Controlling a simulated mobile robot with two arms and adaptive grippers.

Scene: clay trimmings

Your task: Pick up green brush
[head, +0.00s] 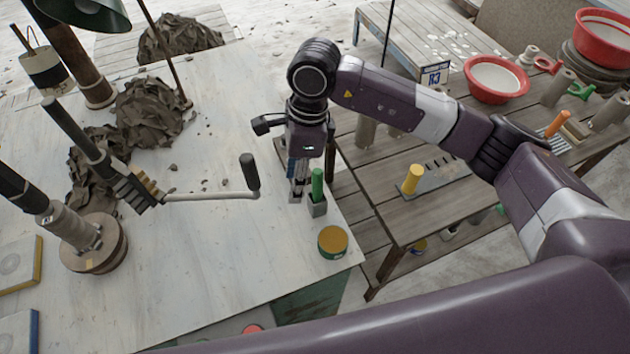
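A green upright handle (318,183), which I take for the green brush, stands in a small grey holder (317,208) near the right edge of the pale worktable (215,250). Its lower end is hidden in the holder. My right gripper (298,190) points down just left of the green handle, very close to it. Whether they touch, and how far apart the fingers are, I cannot tell. A bit of blue (291,168) shows beside the fingers. My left gripper is not in view.
A round tin (332,242) stands in front of the holder. A crank handle (250,172) reaches in from the left. A yellow handle (412,179) stands on the slatted table (385,195) at right. Clay trimmings (150,110) lie at back left. The worktable's middle is mostly clear.

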